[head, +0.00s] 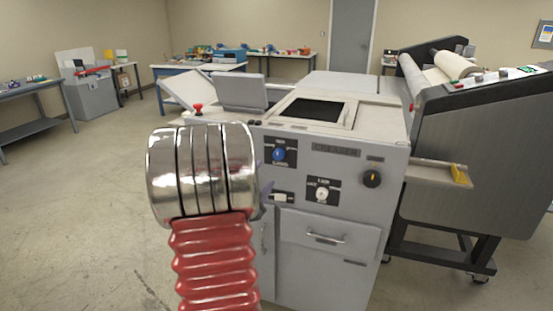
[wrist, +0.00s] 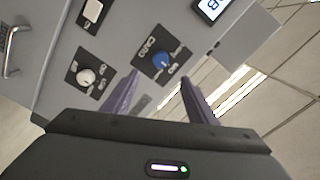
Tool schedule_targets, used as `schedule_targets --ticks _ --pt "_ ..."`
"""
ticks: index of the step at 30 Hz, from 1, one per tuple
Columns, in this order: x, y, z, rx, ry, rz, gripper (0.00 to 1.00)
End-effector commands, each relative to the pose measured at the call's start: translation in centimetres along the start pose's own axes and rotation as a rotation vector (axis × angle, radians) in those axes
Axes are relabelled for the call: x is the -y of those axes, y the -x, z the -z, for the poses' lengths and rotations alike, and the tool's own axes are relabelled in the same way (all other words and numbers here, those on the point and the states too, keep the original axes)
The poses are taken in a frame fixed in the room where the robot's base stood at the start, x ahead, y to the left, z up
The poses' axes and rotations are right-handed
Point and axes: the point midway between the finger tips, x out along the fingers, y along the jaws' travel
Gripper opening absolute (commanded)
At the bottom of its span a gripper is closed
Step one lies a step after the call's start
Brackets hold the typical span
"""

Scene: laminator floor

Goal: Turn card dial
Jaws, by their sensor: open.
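The card dial is a blue knob (head: 279,154) on a dark square plate on the front of the grey creaser machine (head: 335,232). In the wrist view the blue knob (wrist: 161,62) sits just beyond and between the tips of my gripper (wrist: 160,77). My gripper is open, with one purple finger to each side of the knob and nothing held. I cannot tell whether either finger touches it. In the head view my red and chrome arm hides most of the gripper; only a bit of purple shows beside the machine front.
A drawer handle (head: 326,238) sticks out lower down. A large roller machine (head: 480,150) stands at the right. The floor at left is clear.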

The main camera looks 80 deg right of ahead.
Motion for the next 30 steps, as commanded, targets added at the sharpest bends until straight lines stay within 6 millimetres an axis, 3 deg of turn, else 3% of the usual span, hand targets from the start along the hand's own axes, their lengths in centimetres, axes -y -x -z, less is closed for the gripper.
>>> schedule_targets --ticks 8,30 --pt "0.0 -2.2 0.0 0.0 0.0 0.0 0.53" --pt "0.0 -12.7 -0.1 0.001 0.001 0.0 0.53"
